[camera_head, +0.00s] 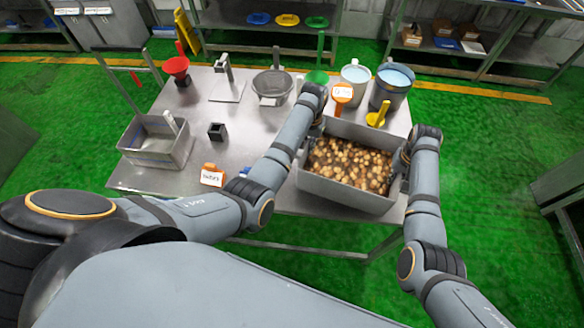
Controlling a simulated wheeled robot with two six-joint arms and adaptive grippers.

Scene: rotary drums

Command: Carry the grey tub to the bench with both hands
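A grey tub (345,195) filled with brown and tan lumps is at the right front part of the metal bench (240,160). Its front wall hangs at or over the bench's front edge; I cannot tell whether it rests on the top. My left gripper (314,130) is at the tub's left rear rim. My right gripper (399,163) is at its right wall. The fingers of both are small and partly hidden, so their grip does not show clearly. A second grey tub (172,160), without lumps, stands at the bench's left end.
Shelves stand behind.

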